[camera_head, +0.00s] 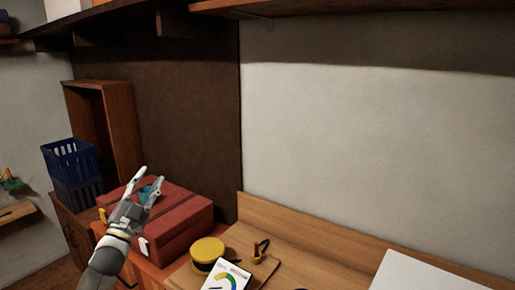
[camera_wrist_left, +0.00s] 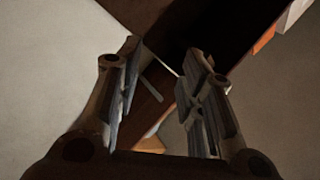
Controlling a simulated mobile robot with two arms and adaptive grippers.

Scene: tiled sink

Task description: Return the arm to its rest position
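My left arm comes in from the lower left of the head view. Its gripper (camera_head: 150,176) is in the air in front of a red toolbox (camera_head: 180,222), pointing up. In the left wrist view the two fingers (camera_wrist_left: 165,75) stand apart with nothing held between them. A small teal patch (camera_head: 147,192) shows between the fingers in the head view; it seems to be behind them, and I cannot tell what it is. My right gripper is not in view.
A wooden bench holds a yellow round tin (camera_head: 207,250), a white box with a coloured logo (camera_head: 226,276) and a small red-and-yellow item (camera_head: 259,250). Blue crates (camera_head: 70,160) stand at the left beside an open wooden box (camera_head: 104,125). A shelf (camera_head: 300,8) runs overhead.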

